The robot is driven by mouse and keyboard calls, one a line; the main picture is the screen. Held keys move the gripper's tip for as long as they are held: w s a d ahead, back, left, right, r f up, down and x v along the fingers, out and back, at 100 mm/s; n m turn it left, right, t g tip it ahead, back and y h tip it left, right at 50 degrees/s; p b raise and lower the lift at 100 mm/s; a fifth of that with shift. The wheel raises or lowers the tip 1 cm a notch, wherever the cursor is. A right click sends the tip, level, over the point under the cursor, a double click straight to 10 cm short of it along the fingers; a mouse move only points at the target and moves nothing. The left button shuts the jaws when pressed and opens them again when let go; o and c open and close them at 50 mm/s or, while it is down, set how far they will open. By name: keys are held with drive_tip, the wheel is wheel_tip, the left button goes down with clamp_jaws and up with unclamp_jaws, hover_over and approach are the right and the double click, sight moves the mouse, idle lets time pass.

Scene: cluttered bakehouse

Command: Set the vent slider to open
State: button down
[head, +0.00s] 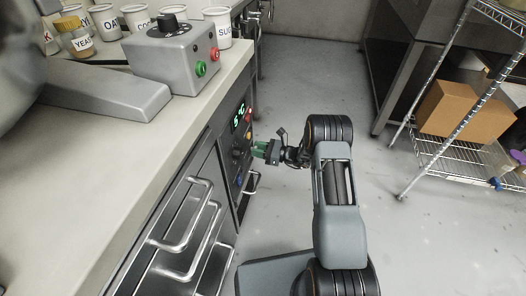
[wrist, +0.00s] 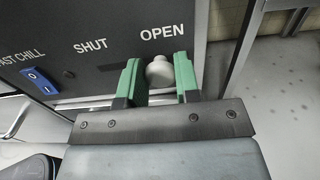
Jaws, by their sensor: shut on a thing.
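The vent slider's pale round knob (wrist: 159,72) shows in the wrist view, right below the word OPEN on a dark panel (wrist: 115,60). The word SHUT is printed farther left. My gripper (wrist: 157,78) has its two green fingers on either side of the knob and is shut on it. In the head view my gripper (head: 262,151) reaches left to the front of the dark control panel (head: 237,158) under the counter. The knob is hidden there by the fingers.
A blue rocker switch (wrist: 39,82) sits left on the panel. A grey control box (head: 170,58) and several labelled tubs stand on the counter (head: 110,165). Drawer handles (head: 185,215) stick out below. A wire rack (head: 455,150) with a carton stands right. Floor between is clear.

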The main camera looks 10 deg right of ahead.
drive_tip(key=shift+w+d, duration=0.1)
drive_tip(key=shift+w, duration=0.05)
drive_tip(key=c, duration=0.8)
unclamp_jaws()
drive_tip(key=p+v, duration=0.3)
drive_tip(key=v, duration=1.1)
